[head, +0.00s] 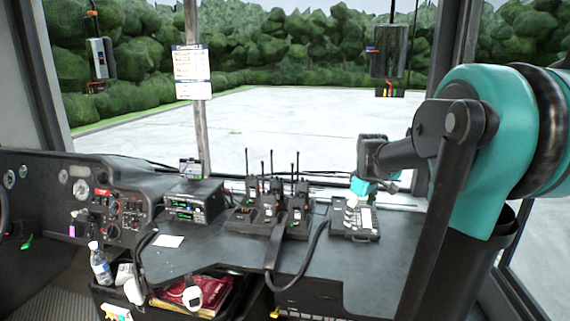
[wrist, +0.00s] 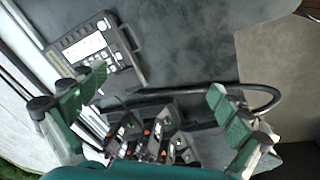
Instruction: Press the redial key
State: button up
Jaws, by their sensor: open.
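The desk phone (head: 366,233) is a dark unit with pale keys on the right part of the desk. In the wrist view, the phone (wrist: 70,38) lies at the upper left, with a white panel and several small light keys. The labels are too small to read, so I cannot tell which key is redial. My gripper (wrist: 158,92) is open and empty, its green finger pads wide apart. The left finger overlaps the phone's lower edge in the wrist view; I cannot tell any contact. In the head view, my gripper (head: 362,187) is near the phone's far side, partly hidden by my arm.
Several handheld radios with antennas stand in chargers (head: 270,218) left of the phone; the radios (wrist: 150,138) also show below it in the wrist view. A black cable (head: 312,258) hangs over the desk's front edge. A radio box (head: 193,203) stands farther left. The desk's right part (head: 375,270) is clear.

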aim_at(352, 307)
jog(key=s+a+f+m, duration=0.1)
jog(key=s+f+m, duration=0.2)
jog(key=s+f, duration=0.2)
jog(key=s+a+f+m+t, duration=0.1)
jog(key=s+a+f+m, duration=0.1)
jog(key=s+f, duration=0.3)
jog(key=s+a+f+m, duration=0.2)
jog(key=s+f, duration=0.4)
jog(key=s, duration=0.4)
jog(key=shift+s+f+m, duration=0.1)
jog(key=shift+s+m, duration=0.25)
jog(key=shift+m, duration=0.45)
jog(key=shift+c, duration=0.2)
jog(key=c, duration=1.7)
grip_shut()
jog(key=shift+s, duration=0.1)
